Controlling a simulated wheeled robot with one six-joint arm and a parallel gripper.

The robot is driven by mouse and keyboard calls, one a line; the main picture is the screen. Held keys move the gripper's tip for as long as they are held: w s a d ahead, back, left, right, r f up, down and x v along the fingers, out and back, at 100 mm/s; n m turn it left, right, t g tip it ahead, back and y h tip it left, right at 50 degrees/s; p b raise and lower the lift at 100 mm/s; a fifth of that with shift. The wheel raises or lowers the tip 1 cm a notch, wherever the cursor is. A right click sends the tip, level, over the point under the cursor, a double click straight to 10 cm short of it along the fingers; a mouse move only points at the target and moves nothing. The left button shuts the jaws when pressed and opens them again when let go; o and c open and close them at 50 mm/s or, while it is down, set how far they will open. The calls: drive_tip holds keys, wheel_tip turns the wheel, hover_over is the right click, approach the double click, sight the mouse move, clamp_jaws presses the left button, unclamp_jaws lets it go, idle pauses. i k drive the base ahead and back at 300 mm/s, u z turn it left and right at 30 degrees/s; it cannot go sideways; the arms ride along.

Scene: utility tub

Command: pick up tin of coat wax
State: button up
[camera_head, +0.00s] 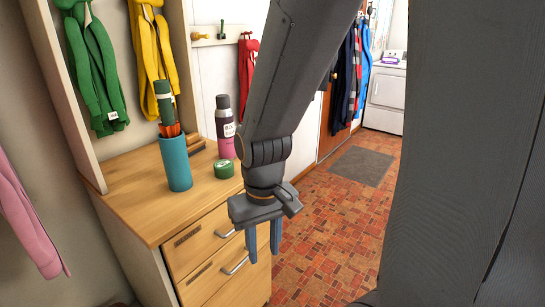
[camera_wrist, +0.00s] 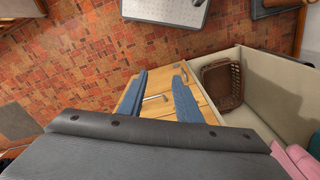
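The tin of coat wax looks to be the small, round green tin (camera_head: 224,169) on the wooden drawer cabinet's top (camera_head: 133,196), near its right edge. A pale mark shows on its lid. My gripper (camera_head: 264,253) points down in front of the cabinet drawers, to the right of the tin and lower in the picture. Its two blue-grey fingers are apart with nothing between them. In the wrist view the open gripper (camera_wrist: 160,72) shows against the cabinet front, and I cannot make out the tin there.
A teal cup (camera_head: 176,163) stands left of the tin, holding a dark green cylinder and orange sticks. A pink and grey bottle (camera_head: 225,128) stands behind the tin. Coats hang above. A brown basket (camera_wrist: 222,83) shows in the wrist view. The tiled floor (camera_head: 335,215) looks mostly clear.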

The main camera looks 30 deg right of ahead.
sight(224, 169)
drive_tip(key=z, duration=0.1)
drive_tip(key=i, duration=0.5)
drive_tip(key=k, duration=0.5)
drive_tip(key=u, duration=2.8)
drive_tip(key=k, duration=1.75)
drive_tip(key=z, duration=1.85)
